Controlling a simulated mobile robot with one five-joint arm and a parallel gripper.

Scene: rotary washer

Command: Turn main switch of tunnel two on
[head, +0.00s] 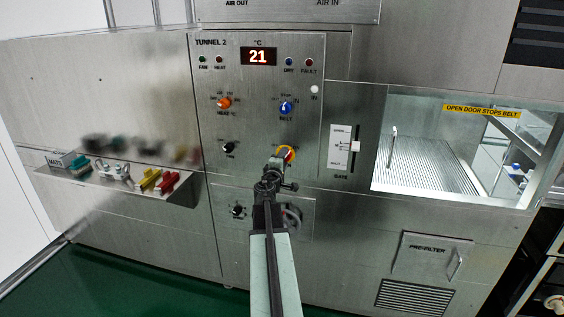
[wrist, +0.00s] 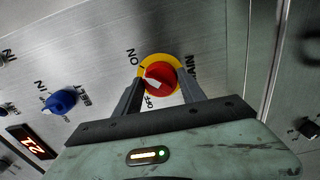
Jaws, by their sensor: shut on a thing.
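The main switch is a red knob on a yellow ring (head: 291,150) on the TUNNEL 2 panel (head: 262,110); my gripper (head: 281,158) covers part of it in the head view. In the wrist view the red main switch (wrist: 161,76) sits between my gripper's two fingers (wrist: 162,88), which are shut on it. The white pointer on the knob faces left in the wrist view, between the ON and OFF markings; its exact setting is hard to tell. Part of the MAIN label is hidden behind a finger.
The blue belt knob (head: 286,107) is above the main switch, with the orange heat knob (head: 224,102) and a black knob (head: 229,147) to the left. The gate slider (head: 355,146) is to the right. A shelf of coloured parts (head: 115,178) juts out at left.

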